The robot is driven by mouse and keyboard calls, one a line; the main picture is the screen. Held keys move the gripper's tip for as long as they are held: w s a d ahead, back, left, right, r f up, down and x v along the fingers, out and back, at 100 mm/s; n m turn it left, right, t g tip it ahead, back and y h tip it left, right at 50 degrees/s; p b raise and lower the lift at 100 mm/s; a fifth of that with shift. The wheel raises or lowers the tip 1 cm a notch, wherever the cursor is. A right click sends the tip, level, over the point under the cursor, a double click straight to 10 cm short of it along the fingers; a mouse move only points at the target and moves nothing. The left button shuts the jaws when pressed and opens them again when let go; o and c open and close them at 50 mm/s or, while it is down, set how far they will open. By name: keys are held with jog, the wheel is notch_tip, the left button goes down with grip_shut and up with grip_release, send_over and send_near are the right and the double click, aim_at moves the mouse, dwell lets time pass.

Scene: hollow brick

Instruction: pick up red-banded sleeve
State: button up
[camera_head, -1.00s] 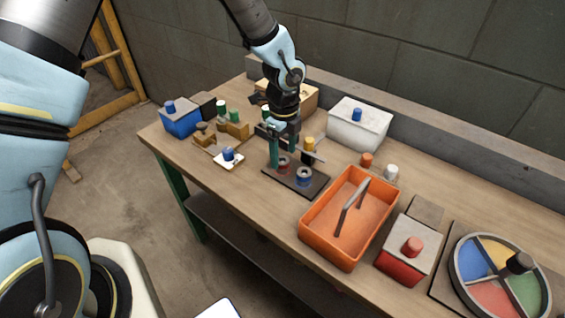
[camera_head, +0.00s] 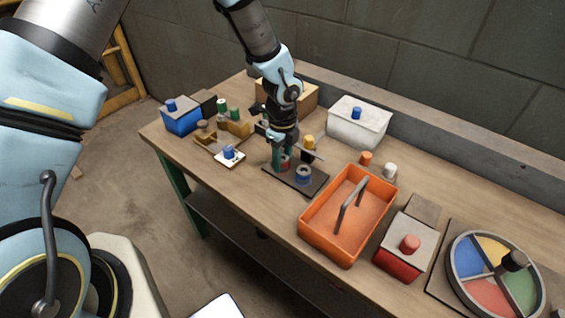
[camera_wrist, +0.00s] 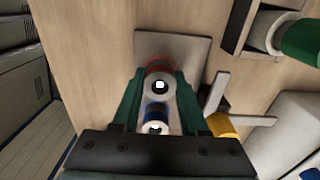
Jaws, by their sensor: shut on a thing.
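The red-banded sleeve (camera_wrist: 159,83) is a pale ring with a red band and an open centre. In the wrist view it sits between the green fingers of my gripper (camera_wrist: 160,92), which are shut on it. In the head view the red-banded sleeve (camera_head: 285,161) shows at the fingertips of my gripper (camera_head: 282,160), partly hidden by a finger. It is over the dark plate (camera_head: 310,188); I cannot tell whether it touches the plate. A blue-banded sleeve (camera_head: 304,174) stands beside it on the plate and also shows nearer in the wrist view (camera_wrist: 155,120).
A yellow-topped post (camera_head: 308,143) stands close behind. An orange tray with a handle (camera_head: 325,240) is at the right, a white box (camera_head: 358,130) at the back. A small white plate with a blue peg (camera_head: 229,160) lies left. Bare table lies in front of the dark plate.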

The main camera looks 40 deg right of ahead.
grip_shut()
jog(key=shift+r, duration=0.1)
